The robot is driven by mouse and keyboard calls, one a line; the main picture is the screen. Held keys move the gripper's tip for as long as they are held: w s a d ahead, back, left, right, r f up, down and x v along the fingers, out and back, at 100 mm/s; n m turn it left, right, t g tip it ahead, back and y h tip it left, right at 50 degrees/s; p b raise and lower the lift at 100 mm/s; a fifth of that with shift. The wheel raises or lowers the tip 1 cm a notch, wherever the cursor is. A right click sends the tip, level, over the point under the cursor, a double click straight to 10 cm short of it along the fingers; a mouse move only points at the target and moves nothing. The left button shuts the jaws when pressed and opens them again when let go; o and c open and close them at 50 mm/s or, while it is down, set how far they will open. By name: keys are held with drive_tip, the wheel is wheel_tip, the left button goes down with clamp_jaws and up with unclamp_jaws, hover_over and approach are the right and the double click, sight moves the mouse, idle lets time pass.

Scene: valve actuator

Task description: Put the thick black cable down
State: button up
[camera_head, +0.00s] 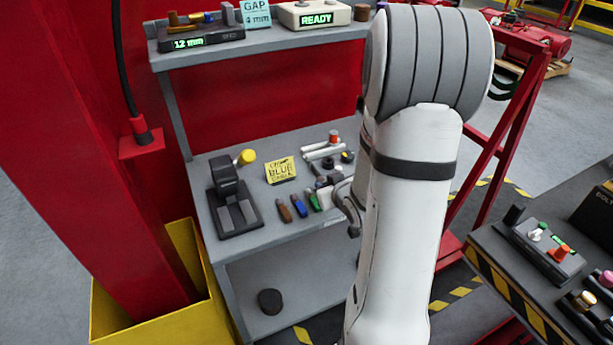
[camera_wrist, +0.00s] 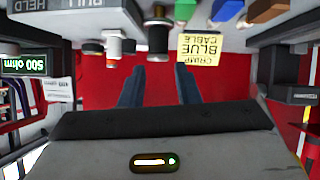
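My gripper (camera_wrist: 158,85) is seen in the wrist view, which is upside down. Its two blue-grey fingers are apart, with a clear gap and only red backing visible between them. A thick black cylindrical piece (camera_wrist: 158,35) stands beyond the fingertips, apart from them; it may be the thick black cable, but I cannot tell for certain. In the head view my arm hides most of the gripper. A yellow "crimp blue cable" card (camera_head: 281,170) lies on the bench, and shows also in the wrist view (camera_wrist: 200,47).
The grey bench (camera_head: 268,236) holds a black press-like tool (camera_head: 235,200) at left and brown, blue and green pieces (camera_head: 299,206) near its front. A thin black cord (camera_head: 122,60) runs down to a red bracket (camera_head: 141,145). A striped-edge table (camera_head: 510,295) stands at right.

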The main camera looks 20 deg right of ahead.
drive_tip(key=shift+d+f+t+y, duration=0.15)
drive_tip(key=shift+d+f+t, duration=0.1)
drive_tip(key=shift+f, duration=0.35)
drive_tip(key=shift+d+f+t+y, duration=0.15)
drive_tip(key=shift+f+t, duration=0.1)
drive_tip(key=shift+f, duration=0.3)
drive_tip(key=shift+s+d+f+t+y+b, duration=0.15)
drive_tip(key=shift+f+t+y+b, duration=0.25)
drive_tip(key=shift+f+t, duration=0.25)
drive_tip(key=x, duration=0.2)
drive_tip(key=p+x, duration=0.1)
drive_tip(key=x, duration=0.2)
drive_tip(key=p+x, duration=0.1)
drive_tip(key=x, duration=0.1)
drive_tip(key=shift+w+r, duration=0.15)
drive_tip(key=shift+w, duration=0.3)
clamp_jaws()
drive_tip(key=shift+r, duration=0.1)
